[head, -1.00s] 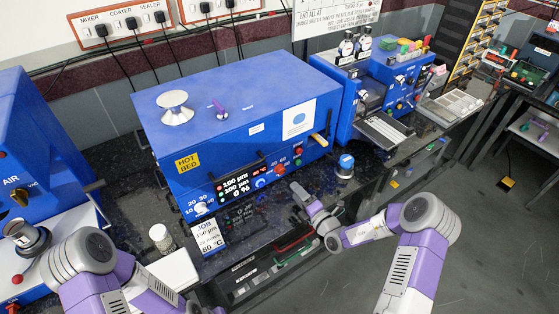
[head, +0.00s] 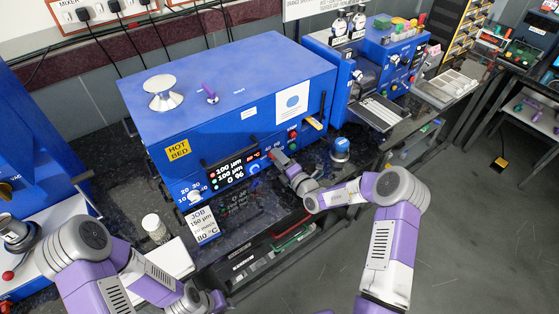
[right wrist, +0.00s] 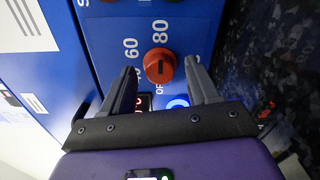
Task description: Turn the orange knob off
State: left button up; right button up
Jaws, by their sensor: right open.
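The orange knob (right wrist: 159,66) is on the blue front panel of the hot bed box (head: 235,110). In the right wrist view it has a dark mark line, and labels 60, 80 and a partly hidden OFF surround it. My right gripper (right wrist: 163,88) is open, its two fingers on either side of the knob's lower part in the picture, with no clear contact. In the head view the right gripper (head: 279,158) is close to the panel and largely covers the knob. My left gripper (head: 208,302) is low at the bottom edge, its jaws unclear.
A lit display (head: 233,171) and a white knob (head: 195,196) are left of the orange knob on the panel. A blue-topped round part (head: 341,148) stands on the dark bench to the right. A white jar (head: 155,227) stands at left.

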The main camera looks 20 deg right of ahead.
jog(key=c, duration=1)
jog(key=shift+c, duration=0.2)
